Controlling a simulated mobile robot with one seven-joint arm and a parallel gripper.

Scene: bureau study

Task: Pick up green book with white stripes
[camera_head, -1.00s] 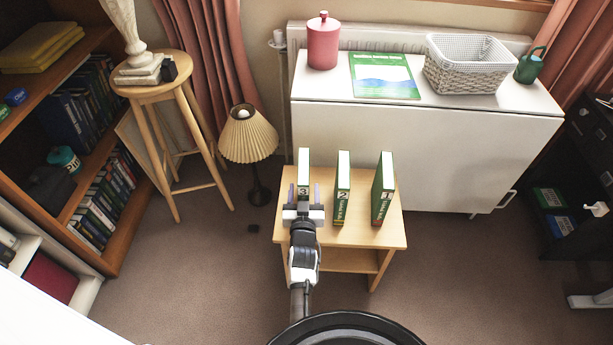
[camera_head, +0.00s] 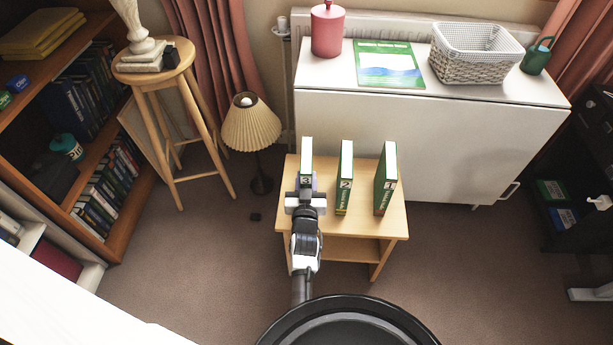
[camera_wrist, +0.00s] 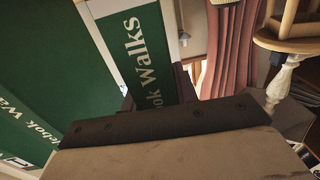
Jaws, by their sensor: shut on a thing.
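Three green books with white page edges stand upright in a row on a small wooden table (camera_head: 290,222). My gripper (camera_head: 306,183) is shut on the left green book (camera_head: 306,152), marked 3, with its jaws against the sides near the front. The arm hides the lower part of this book's spine. The middle green book (camera_head: 344,180), marked 2, and the right green book (camera_head: 386,180), marked 1, stand apart to its right. In the wrist view the held book's green spine (camera_wrist: 147,50) reads "Walks" in white, and another green book (camera_wrist: 45,95) fills the left.
A white cabinet (camera_head: 420,140) stands behind the table, bearing a pink canister (camera_head: 328,32), a green-and-white booklet (camera_head: 389,65) and a basket (camera_head: 472,68). A pleated lamp (camera_head: 252,125) and a wooden stool (camera_head: 150,72) stand to the left.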

